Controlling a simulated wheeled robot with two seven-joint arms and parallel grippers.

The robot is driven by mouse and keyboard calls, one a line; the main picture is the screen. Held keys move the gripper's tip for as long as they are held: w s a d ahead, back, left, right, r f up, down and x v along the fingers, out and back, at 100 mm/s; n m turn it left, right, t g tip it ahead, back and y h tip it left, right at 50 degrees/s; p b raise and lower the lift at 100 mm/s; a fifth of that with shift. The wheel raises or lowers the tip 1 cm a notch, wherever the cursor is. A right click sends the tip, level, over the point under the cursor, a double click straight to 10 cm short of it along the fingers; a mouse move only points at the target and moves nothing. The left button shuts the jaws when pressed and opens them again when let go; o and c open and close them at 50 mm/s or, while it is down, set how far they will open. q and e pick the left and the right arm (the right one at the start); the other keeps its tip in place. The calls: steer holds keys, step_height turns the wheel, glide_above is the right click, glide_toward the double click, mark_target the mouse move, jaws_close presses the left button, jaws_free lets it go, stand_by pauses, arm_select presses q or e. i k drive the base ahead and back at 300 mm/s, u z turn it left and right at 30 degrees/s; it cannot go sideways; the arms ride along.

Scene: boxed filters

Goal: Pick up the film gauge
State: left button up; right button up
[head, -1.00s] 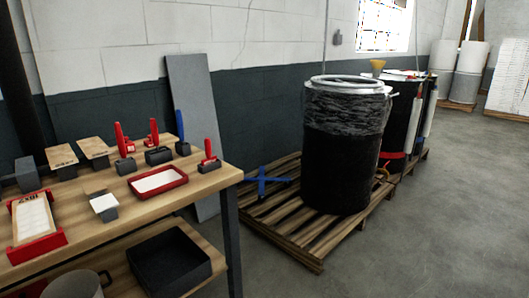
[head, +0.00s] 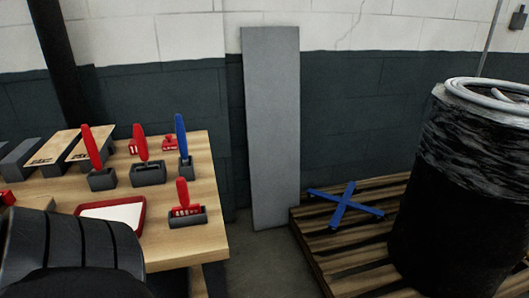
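I cannot tell for sure which thing is the film gauge. On the wooden workbench (head: 215,232) several upright tools stand in dark blocks. One has a tall red handle (head: 92,147), one a red handle over a wider dark block (head: 147,174), and one a blue handle (head: 181,138). A shorter red-handled tool (head: 183,193) sits in a dark block near the bench's right corner. Two small red pieces lie behind them, one of them here (head: 170,143). Neither gripper is in view. A dark ribbed link of my arm covers the bench's front left.
A red tray with a white inside (head: 143,212) is partly hidden by my arm. Flat boxes (head: 55,146) lie at the bench's back left. A grey panel (head: 271,130) leans on the wall. A pallet (head: 345,262) holds a blue cross (head: 345,206) and a wrapped black drum (head: 455,200).

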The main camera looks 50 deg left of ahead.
mark_target(186, 208)
steer(key=i, duration=0.75)
steer(key=u, duration=3.25)
